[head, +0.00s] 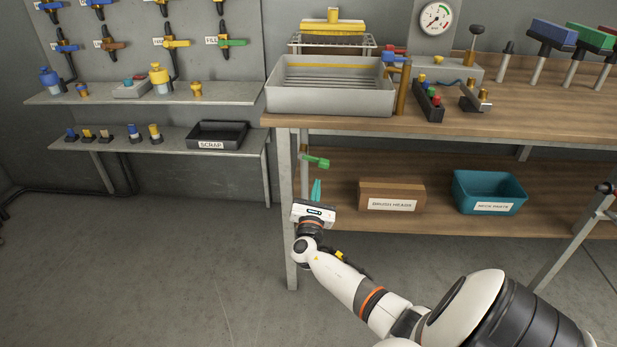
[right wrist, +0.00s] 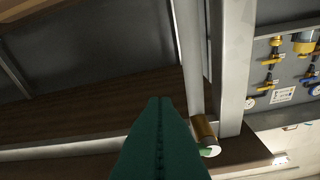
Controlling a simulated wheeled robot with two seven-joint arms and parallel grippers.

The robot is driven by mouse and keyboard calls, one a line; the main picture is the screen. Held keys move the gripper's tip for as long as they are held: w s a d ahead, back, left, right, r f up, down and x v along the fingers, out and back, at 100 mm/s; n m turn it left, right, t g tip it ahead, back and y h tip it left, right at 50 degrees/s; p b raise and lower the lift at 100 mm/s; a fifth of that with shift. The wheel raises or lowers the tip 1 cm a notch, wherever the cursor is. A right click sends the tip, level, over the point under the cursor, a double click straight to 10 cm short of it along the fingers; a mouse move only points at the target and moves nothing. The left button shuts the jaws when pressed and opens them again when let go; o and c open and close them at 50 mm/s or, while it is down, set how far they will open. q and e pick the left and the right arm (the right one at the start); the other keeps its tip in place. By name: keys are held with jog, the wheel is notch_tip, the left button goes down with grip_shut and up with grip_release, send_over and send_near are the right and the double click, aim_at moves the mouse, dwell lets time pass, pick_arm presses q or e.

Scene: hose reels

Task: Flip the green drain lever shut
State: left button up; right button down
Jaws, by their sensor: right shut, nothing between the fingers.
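The green drain lever (head: 317,161) sticks out to the right near the bench's left front leg, below the tabletop. My right gripper (head: 316,181) is shut and empty, its teal fingers pointing up just below the lever, with a small gap visible in the head view. In the right wrist view the shut fingers (right wrist: 160,100) fill the lower middle. A brass fitting (right wrist: 204,130) with a green end (right wrist: 210,151) is to the right of them, beside a pale metal post. Most of the lever's length cannot be made out there. My left gripper is not in view.
The bench leg (head: 285,215) stands close to the left of my right gripper. A brown box (head: 391,187) and a teal bin (head: 488,183) sit on the lower shelf to the right. A grey tray (head: 330,101) is on the tabletop above. The floor at left is clear.

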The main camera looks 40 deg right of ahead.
pick_arm(q)
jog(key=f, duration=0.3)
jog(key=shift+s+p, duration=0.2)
jog(key=shift+p, duration=0.15)
pick_arm(e)
jog(key=v, duration=0.9)
jog(key=shift+s+a, duration=0.25)
jog(key=shift+a, duration=0.1)
